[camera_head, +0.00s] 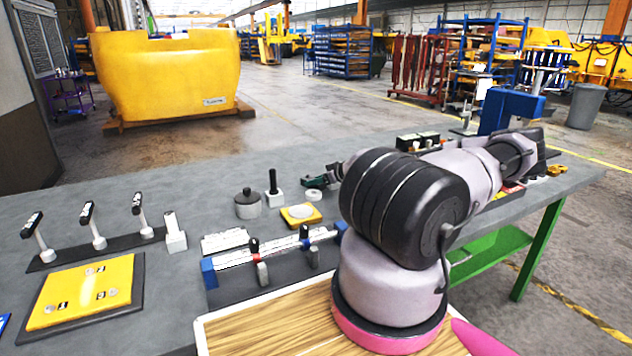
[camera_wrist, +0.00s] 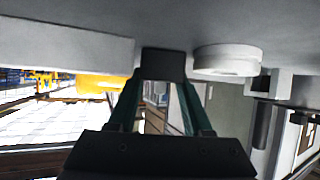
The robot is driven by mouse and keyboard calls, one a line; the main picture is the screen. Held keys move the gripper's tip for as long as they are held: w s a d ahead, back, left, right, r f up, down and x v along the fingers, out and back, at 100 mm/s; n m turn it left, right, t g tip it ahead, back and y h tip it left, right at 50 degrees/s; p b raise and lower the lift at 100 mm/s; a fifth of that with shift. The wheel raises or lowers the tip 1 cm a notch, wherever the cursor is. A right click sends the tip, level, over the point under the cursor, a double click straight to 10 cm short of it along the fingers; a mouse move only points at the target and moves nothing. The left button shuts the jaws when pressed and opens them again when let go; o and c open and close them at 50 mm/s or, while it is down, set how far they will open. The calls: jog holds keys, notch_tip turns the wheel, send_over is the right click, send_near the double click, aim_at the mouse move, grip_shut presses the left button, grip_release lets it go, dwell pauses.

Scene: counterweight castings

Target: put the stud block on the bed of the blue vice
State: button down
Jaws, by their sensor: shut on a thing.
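My gripper (camera_head: 318,182) reaches left, low over the grey bench, beyond my arm. In the wrist view its two green fingers (camera_wrist: 160,98) are shut on a small dark block, which I take to be the stud block (camera_wrist: 163,63). Its stud cannot be made out. In the wrist view the bench top lies at the top of the picture, behind the block; whether the block touches it I cannot tell. A large blue body, seemingly the blue vice (camera_head: 510,110), stands at the bench's far right. My arm hides its lower part, and its bed is not visible.
A white block with a black post (camera_head: 273,190), a grey lidded pot (camera_head: 247,204), a white ring (camera_head: 313,194) and a yellow pad (camera_head: 300,214) stand near my gripper. A blue-ended rail fixture (camera_head: 208,273) lies in front. Black blocks (camera_head: 418,141) stand behind my arm. The back left bench is clear.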

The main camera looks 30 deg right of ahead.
jog(key=c, duration=0.7)
grip_release()
jog(key=shift+f, duration=0.15)
jog(key=shift+c, duration=0.2)
jog(key=o, duration=0.4)
